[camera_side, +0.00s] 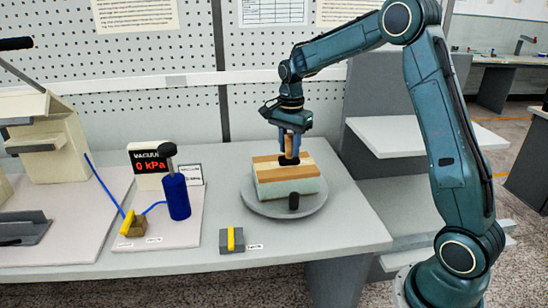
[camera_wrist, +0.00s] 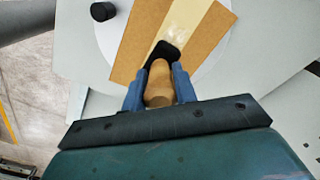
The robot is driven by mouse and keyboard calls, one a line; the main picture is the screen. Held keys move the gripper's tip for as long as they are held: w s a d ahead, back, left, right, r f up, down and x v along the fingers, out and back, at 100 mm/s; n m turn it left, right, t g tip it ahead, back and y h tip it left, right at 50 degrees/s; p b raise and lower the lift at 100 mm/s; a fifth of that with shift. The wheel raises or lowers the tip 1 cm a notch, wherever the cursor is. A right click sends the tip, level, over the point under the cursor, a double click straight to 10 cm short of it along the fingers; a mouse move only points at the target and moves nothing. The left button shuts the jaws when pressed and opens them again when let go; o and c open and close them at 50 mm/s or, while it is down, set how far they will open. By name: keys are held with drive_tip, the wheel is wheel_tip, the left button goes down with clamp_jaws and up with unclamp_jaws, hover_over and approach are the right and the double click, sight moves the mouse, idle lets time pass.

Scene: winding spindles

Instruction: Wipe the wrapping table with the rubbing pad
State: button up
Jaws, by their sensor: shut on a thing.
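My gripper (camera_side: 290,148) points down over the block and is shut on the rubbing pad, which has a wooden handle (camera_wrist: 158,85) and a black foot (camera_wrist: 166,50). In the side view the black foot (camera_side: 289,160) is at the block's top; I cannot tell whether it presses on it. The block (camera_side: 290,188) has a pale green side and a top with a cream strip (camera_wrist: 190,18) between brown strips. A whitish patch shows on the cream strip ahead of the pad. The block stands on a round grey turntable (camera_side: 262,208), perhaps the wrapping table, with a black knob (camera_side: 294,201).
A vacuum display (camera_side: 148,160) reading 0 kPa and a blue cylinder (camera_side: 177,196) with a black knob stand to the left. A small grey block with a yellow stripe (camera_side: 231,240) sits in front. The bench (camera_side: 335,235) right of the turntable is clear.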

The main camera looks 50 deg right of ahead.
drive_tip(key=shift+s+d, duration=2.1)
drive_tip(key=shift+d, duration=0.25)
drive_tip(key=shift+w+a, duration=1.85)
drive_tip(key=shift+a, duration=0.25)
drive_tip(key=shift+w+a, duration=1.8)
drive_tip(key=shift+a, duration=0.25)
drive_tip(key=shift+w+a+r, duration=0.15)
wheel_tip(320, 180, up, 8)
